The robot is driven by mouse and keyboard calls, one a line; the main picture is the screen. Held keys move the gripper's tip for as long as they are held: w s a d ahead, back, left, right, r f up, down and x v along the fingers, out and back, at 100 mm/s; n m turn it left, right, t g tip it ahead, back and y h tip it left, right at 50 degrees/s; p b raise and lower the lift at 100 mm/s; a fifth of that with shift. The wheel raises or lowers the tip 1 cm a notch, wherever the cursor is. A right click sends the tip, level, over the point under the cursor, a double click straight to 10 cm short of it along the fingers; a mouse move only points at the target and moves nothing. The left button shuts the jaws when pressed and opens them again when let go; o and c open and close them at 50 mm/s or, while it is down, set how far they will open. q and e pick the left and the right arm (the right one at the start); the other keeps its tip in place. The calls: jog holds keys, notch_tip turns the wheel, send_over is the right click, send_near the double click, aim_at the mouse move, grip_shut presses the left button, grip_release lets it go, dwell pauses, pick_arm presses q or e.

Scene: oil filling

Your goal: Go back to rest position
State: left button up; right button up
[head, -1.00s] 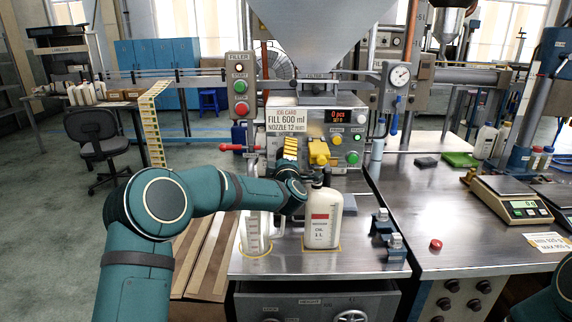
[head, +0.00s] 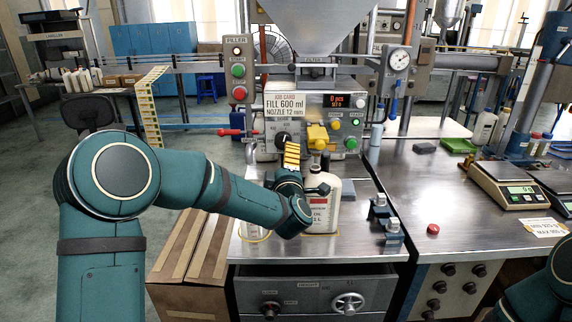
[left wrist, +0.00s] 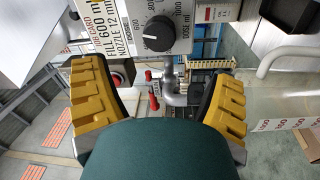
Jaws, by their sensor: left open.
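My left gripper (head: 292,156) is in front of the filler panel, above and beside the white oil bottle (head: 323,195). In the left wrist view (left wrist: 160,98) its yellow-padded fingers are spread wide with nothing held between them. The bottle stands upright on the steel bench, its lower left part hidden by my left wrist. A clear graduated vessel (head: 255,228) stands left of it, mostly hidden by my arm. My right gripper is out of view; only a piece of the right arm shows at the lower right corner.
The filler (head: 312,75) with its yellow nozzle part (head: 317,137) and red lever (head: 232,132) is close behind the gripper. Open floor is at left.

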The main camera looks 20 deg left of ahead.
pick_arm(q)
jog(key=s+d+f+m+g+h, duration=0.2)
jog(key=s+f+m+h, duration=0.15)
jog(key=f, duration=0.55)
jog(key=s+d+f+m+g+h, duration=0.2)
jog(key=s+d+f+m+g, duration=0.15)
jog(key=f, duration=0.55)
jog(key=s+d+f+m+g+h, duration=0.2)
jog(key=s+f+m+h, duration=0.15)
jog(key=f, duration=0.55)
jog(key=s+f+m+g, duration=0.3)
jog(key=s+f, duration=0.3)
jog(key=s, duration=0.5)
jog(key=s+d+f+m+g+h, duration=0.1)
jog(key=s+f+m+g, duration=0.2)
jog(key=s, duration=0.8)
notch_tip(320, 180, down, 3)
jog(key=g, duration=0.2)
jog(key=shift+s+d+f+m+g, duration=0.15)
jog(key=shift+s+d+m+g, duration=0.05)
jog(key=shift+s+m+g, duration=0.2)
